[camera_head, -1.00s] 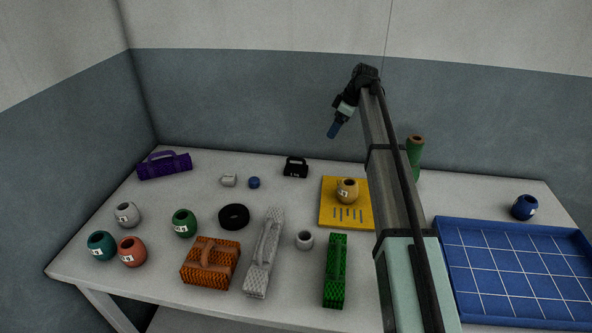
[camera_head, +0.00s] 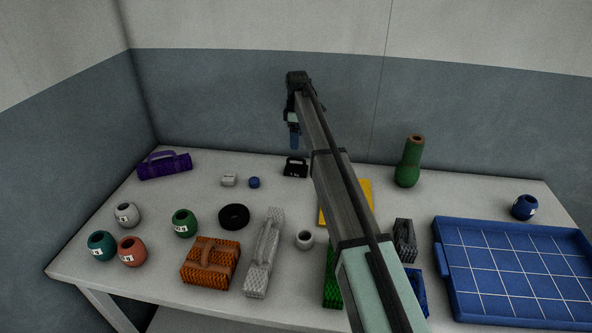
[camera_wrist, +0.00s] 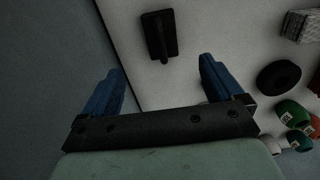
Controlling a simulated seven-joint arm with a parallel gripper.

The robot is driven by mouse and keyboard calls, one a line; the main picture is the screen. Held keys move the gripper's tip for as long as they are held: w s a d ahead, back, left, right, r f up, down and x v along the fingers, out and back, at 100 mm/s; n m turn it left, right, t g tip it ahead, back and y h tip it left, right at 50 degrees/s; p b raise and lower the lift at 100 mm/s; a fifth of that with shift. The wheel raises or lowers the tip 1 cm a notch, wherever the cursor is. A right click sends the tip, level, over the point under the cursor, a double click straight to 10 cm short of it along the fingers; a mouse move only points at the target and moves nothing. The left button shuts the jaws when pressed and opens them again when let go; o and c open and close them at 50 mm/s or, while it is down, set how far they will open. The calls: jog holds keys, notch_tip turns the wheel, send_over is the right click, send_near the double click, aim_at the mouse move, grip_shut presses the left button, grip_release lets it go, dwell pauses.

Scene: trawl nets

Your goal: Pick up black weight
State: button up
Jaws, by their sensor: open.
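A blue cap (camera_head: 254,183) and a small pale block (camera_head: 229,180) stand left of the weight. A black ring (camera_head: 234,216) lies in front. My arm partly covers a yellow board (camera_head: 366,195). A green vase (camera_head: 408,165) and blue tray (camera_head: 520,270) are right. The back wall is close.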

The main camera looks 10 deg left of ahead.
send_over(296, 168)
notch_tip(296, 168, down, 8)
jog(key=shift+w+d+f, duration=0.15)
jog(key=shift+f, duration=2.8)
jog(key=shift+c, duration=0.2)
grip_shut()
jog(key=shift+r, duration=0.1)
